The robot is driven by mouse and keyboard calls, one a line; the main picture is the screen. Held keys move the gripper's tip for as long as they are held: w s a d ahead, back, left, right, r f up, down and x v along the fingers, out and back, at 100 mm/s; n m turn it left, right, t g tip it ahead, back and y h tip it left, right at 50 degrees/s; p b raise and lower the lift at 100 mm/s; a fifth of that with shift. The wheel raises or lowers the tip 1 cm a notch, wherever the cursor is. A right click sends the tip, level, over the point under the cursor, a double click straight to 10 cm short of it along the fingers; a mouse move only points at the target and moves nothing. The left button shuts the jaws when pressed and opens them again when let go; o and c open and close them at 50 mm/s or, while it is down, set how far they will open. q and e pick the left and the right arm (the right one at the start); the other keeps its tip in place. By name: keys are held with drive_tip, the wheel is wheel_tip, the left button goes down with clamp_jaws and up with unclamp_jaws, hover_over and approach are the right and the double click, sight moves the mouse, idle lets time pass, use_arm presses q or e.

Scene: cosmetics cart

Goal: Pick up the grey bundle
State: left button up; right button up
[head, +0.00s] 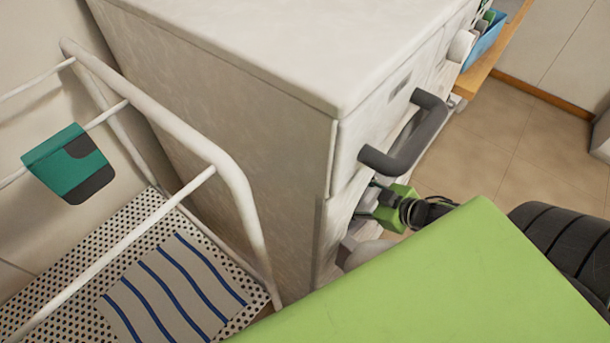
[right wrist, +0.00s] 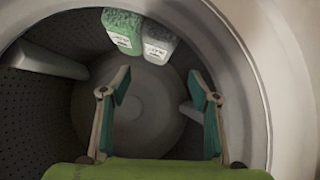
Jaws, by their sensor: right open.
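The grey bundle (right wrist: 158,42) shows in the right wrist view at the top, at the back of a round drum. It touches or nearly touches a green bundle (right wrist: 123,31) on its left. My right gripper (right wrist: 160,84) is open and empty, its two fingers pointing into the drum below the bundles in the picture, apart from both. In the head view only the green and black wrist part of my right arm (head: 395,205) shows, at the front of the white machine. The bundles are hidden there. My left gripper is not in view.
The drum's pale rim (right wrist: 256,85) surrounds my right gripper closely, with vanes (right wrist: 45,60) inside. In the head view, the white machine (head: 240,40) has a dark handle (head: 405,145) above my wrist. A white rack (head: 235,180) with a striped cloth (head: 170,290) stands left.

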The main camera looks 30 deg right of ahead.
drive_tip(key=shift+w+a+f, duration=0.1)
drive_tip(key=shift+w+a, duration=0.1)
drive_tip(key=shift+w, duration=0.3)
drive_tip(key=b+x, duration=0.1)
drive_tip(key=x, duration=0.5)
drive_tip(key=shift+w+f+b, duration=0.2)
drive_tip(key=shift+w+b, duration=0.1)
drive_tip(key=shift+x, duration=1)
drive_tip(key=x, duration=0.3)
drive_tip(key=shift+w, duration=0.15)
drive_tip(key=shift+w+a+f+b, duration=0.1)
drive_tip(key=shift+w+f+b, duration=0.25)
drive_tip(key=shift+f, duration=0.1)
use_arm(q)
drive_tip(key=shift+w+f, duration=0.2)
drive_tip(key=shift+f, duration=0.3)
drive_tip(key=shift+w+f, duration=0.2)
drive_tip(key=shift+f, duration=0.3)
use_arm(e)
drive_tip(key=shift+s, duration=0.1)
drive_tip(key=c, duration=0.9)
